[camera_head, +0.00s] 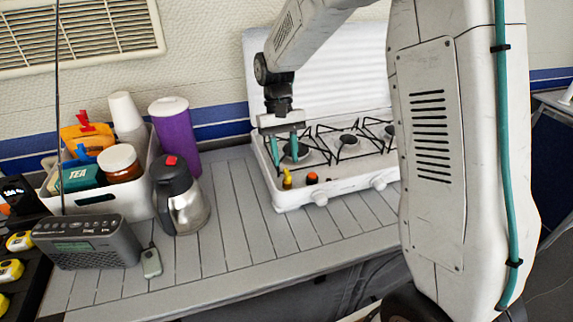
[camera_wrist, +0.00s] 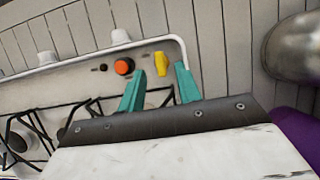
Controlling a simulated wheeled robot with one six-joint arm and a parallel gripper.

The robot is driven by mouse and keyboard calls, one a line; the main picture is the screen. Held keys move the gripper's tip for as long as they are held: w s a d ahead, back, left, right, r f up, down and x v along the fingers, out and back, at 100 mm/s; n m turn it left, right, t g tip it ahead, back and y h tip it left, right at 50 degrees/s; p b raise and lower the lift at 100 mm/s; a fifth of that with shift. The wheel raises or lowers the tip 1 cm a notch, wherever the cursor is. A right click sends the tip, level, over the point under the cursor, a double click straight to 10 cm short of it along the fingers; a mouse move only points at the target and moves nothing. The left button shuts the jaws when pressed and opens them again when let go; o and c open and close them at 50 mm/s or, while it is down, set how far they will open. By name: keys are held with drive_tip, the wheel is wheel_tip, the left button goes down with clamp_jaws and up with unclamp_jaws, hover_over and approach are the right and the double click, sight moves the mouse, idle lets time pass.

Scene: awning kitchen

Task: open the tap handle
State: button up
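A small yellow handle (camera_head: 287,179), which looks like the tap handle, stands at the front left corner of the white stove (camera_head: 345,183). It also shows in the wrist view (camera_wrist: 161,64). My gripper (camera_head: 285,161) has two teal fingers that are apart with nothing held. It points down over the stove's left front, just above and behind the yellow handle in the head view. In the wrist view the handle appears in the gap between the fingertips (camera_wrist: 160,70). I cannot tell how far above it they are.
An orange-red knob (camera_head: 312,178) sits close to the right of the handle. White knobs (camera_head: 320,198) line the stove front, and black pan supports (camera_head: 345,140) cover the burners. A steel jug (camera_head: 180,200) and a purple cup (camera_head: 175,135) stand left. The counter (camera_head: 245,225) before the stove is clear.

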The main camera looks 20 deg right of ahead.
drive_tip(key=v, duration=0.4)
drive_tip(key=shift+r, duration=0.1)
idle(0.3)
drive_tip(key=s, duration=0.3)
drive_tip(key=shift+s+d+f, duration=0.1)
drive_tip(key=shift+d+f, duration=0.1)
drive_tip(key=shift+f, duration=0.2)
drive_tip(key=s+d+r+t, duration=0.1)
drive_tip(key=s+r+t, duration=0.2)
drive_tip(key=s, duration=1)
drive_tip(key=s+d+r+t, duration=0.1)
drive_tip(key=s+r, duration=0.5)
drive_tip(key=s, duration=0.7)
drive_tip(key=shift+s+d+r+n+t, duration=0.2)
drive_tip(key=shift+d+r+n+t, duration=0.15)
drive_tip(key=shift+t, duration=0.55)
